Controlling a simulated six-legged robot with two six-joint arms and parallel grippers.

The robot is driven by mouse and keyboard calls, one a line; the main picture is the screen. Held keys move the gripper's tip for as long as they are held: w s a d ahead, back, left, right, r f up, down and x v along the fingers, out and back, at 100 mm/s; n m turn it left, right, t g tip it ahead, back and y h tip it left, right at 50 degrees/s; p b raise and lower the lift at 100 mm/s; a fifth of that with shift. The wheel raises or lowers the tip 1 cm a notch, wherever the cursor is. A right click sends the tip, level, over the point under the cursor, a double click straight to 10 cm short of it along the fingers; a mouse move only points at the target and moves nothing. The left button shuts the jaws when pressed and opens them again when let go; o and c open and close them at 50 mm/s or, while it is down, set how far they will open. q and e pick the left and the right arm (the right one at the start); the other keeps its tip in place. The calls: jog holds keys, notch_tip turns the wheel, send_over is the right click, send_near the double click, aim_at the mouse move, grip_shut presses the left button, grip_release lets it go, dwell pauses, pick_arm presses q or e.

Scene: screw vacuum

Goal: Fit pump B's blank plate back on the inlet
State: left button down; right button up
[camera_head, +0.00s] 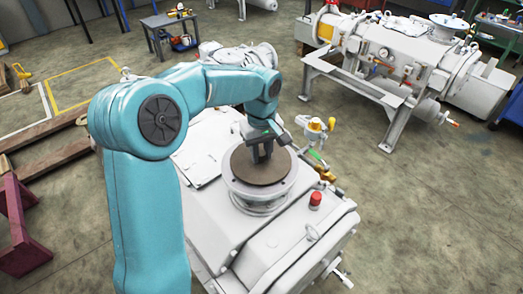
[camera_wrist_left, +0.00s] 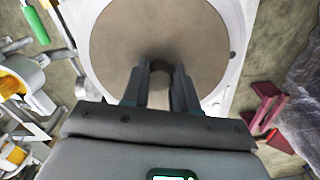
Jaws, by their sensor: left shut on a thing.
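The blank plate (camera_head: 258,172) is a round brown disc over the white inlet flange (camera_head: 259,204) on top of pump B (camera_head: 225,235). The flange's pale rim shows around it; I cannot tell whether it is seated or slightly above. My left gripper (camera_head: 262,157) reaches down to the plate's middle. In the left wrist view, the gripper's fingers (camera_wrist_left: 162,85) are closed around a small dark part at the middle of the plate (camera_wrist_left: 130,35), which fills the top centre. The grip itself is partly hidden by the fingers. My right gripper is not in view.
A red button (camera_head: 315,199) stands on the pump right of the flange. A valve with a yellow and white head (camera_head: 317,128) stands behind it. Another large white machine (camera_head: 390,60) is at the back right. Bare floor lies to the right.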

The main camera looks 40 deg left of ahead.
aim_at(261, 153)
pick_arm(q)
jog(key=shift+s+a+f, duration=0.15)
jog(key=shift+s+f, duration=0.05)
jog(key=shift+s, duration=0.1)
jog(key=shift+w+f, duration=0.1)
jog(key=shift+w, duration=0.05)
jog(key=c, duration=0.9)
grip_release()
jog(key=shift+w, duration=0.2)
jog(key=shift+s, duration=0.3)
jog(key=shift+w+r, duration=0.15)
jog(key=shift+r, duration=0.2)
jog(key=shift+w+r+p, duration=0.15)
jog(key=shift+r+p, duration=0.45)
jog(key=shift+p, duration=0.05)
notch_tip(261, 153, up, 11)
jog(key=shift+r, duration=0.15)
